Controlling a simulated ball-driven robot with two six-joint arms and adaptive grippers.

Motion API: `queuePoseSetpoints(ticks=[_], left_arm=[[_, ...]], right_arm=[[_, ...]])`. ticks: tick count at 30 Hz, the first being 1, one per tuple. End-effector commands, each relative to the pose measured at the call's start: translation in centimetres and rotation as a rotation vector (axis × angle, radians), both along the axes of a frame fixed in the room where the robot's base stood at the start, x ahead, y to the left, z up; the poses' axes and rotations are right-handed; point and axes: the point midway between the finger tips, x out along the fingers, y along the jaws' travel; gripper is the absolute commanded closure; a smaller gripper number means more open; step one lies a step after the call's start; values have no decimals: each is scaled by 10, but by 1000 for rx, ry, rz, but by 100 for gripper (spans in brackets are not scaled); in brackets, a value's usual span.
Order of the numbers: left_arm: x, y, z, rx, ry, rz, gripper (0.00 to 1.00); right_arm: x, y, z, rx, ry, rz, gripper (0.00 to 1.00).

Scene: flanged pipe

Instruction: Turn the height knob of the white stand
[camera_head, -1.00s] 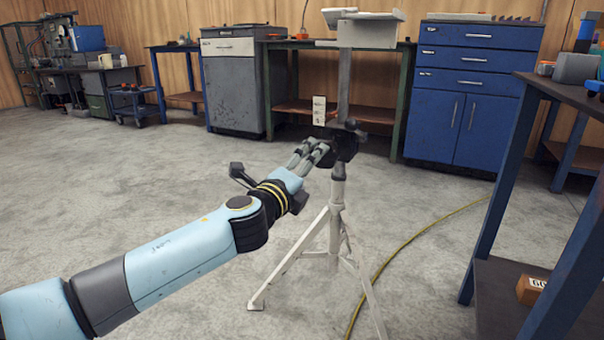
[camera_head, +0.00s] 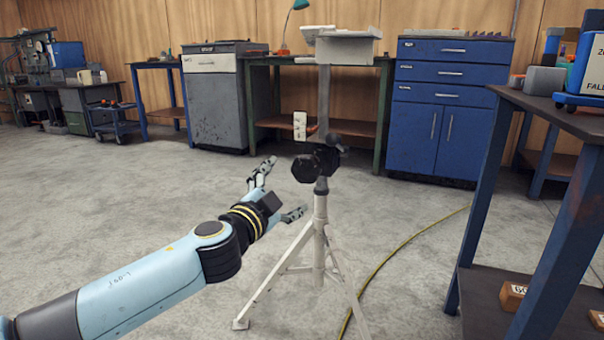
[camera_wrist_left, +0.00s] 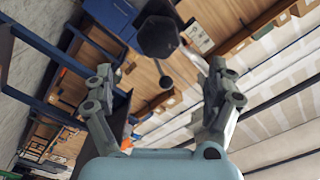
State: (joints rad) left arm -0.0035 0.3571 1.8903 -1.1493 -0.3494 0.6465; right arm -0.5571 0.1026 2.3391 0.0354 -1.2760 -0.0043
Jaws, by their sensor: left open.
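The white stand (camera_head: 319,240) is upright on tripod legs, with a grey post and a pale tray at its top. Its black faceted height knob (camera_head: 305,169) sticks out to the left at the collar where the post enters the tube. My left gripper (camera_head: 279,193) is open and empty, just left of and below the knob, with its fingers spread and apart from it. In the left wrist view the knob (camera_wrist_left: 158,36) is beyond the spread fingers, near the top and between them. My right gripper is not in view.
A dark-topped blue bench (camera_head: 560,118) stands close at the right. A yellow cable (camera_head: 405,244) runs over the floor right of the stand. A blue cabinet (camera_head: 440,120) and a green-legged bench (camera_head: 262,105) line the back wall.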

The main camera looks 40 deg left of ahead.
Motion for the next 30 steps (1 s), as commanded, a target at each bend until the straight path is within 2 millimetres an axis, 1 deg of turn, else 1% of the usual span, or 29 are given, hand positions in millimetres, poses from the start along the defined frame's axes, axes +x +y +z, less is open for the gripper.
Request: queuePoseSetpoints(ticks=[1,3,6,10,13,16,24,27,30], left_arm=[[0,0,0,-139,-34,0,11],[0,0,0,-339,-82,1,11],[0,-1,0,-563,-137,0,11],[0,-1,1,-733,-179,0,11],[4,-1,0,-775,-189,-2,11],[14,2,0,-772,-191,-1,11],[66,15,1,-770,-190,-1,11],[83,18,1,-769,-189,-2,11],[95,21,0,-769,-189,-1,11]], right_arm=[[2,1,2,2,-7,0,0],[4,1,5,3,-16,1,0],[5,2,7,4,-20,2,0],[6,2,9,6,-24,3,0],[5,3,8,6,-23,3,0],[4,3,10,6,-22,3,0],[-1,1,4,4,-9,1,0],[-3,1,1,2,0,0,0],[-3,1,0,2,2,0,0]])
